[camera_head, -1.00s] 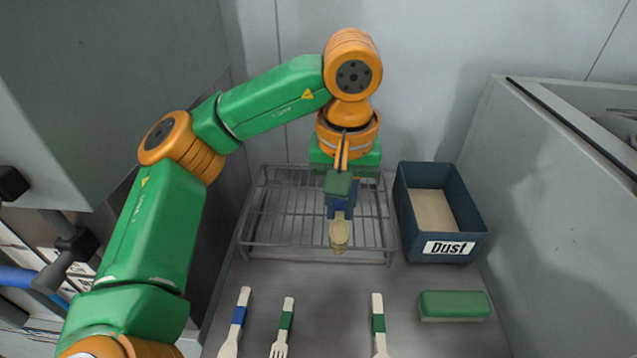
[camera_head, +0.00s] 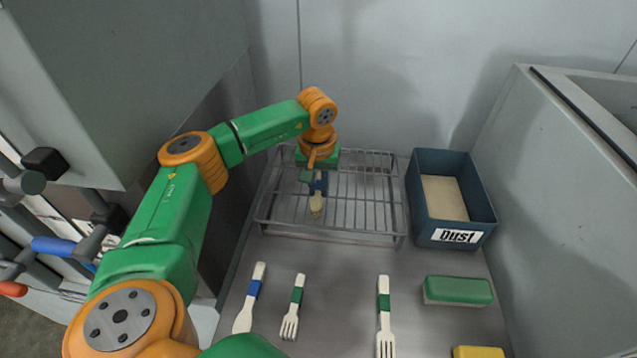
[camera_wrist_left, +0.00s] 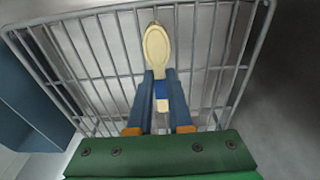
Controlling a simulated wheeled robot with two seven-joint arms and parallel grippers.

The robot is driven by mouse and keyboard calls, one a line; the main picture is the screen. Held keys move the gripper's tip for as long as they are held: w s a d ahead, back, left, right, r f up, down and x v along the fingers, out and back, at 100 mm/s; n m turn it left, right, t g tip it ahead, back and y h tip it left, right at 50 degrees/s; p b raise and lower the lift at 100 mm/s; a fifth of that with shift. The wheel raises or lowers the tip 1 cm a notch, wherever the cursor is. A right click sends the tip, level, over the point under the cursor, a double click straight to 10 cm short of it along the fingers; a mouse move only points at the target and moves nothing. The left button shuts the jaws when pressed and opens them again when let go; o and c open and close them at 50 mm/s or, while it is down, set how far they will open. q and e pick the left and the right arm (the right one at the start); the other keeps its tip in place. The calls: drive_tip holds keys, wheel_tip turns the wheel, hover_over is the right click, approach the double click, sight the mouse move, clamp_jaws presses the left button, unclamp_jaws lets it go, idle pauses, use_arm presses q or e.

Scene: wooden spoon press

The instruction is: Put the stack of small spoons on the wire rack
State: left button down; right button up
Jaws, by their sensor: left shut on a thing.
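The stack of small spoons (camera_head: 316,204) has pale wooden bowls and a blue band. My left gripper (camera_head: 318,183) is shut on its handle end. In the left wrist view the spoon stack (camera_wrist_left: 157,50) lies between the two blue fingers (camera_wrist_left: 160,88), its bowl pointing away from the gripper. The wire rack (camera_head: 375,208) stands at the back of the work surface, and its bars (camera_wrist_left: 100,60) lie behind the spoons in the wrist view. The spoons are over the rack's left half; I cannot tell whether they touch the bars. My right gripper is not in view.
A blue "Dust" bin (camera_head: 452,240) stands right of the rack. In front lie a blue-banded utensil (camera_head: 252,290), a small green-banded fork (camera_head: 294,308), a larger green-banded fork (camera_head: 384,315), a green block (camera_head: 458,290) and a yellow block (camera_head: 478,352). Grey walls close both sides.

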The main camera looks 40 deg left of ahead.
sight(318, 196)
use_arm(q)
drive_tip(key=shift+f, duration=0.15)
drive_tip(key=c, duration=0.8)
unclamp_jaws()
drive_tip(key=shift+c, duration=0.2)
drive_tip(key=shift+r, duration=0.3)
wheel_tip(318, 196, up, 12)
drive_tip(key=s, duration=0.1)
drive_tip(key=shift+d+f, duration=0.15)
drive_tip(key=shift+d, duration=0.3)
drive_tip(key=shift+s, duration=0.1)
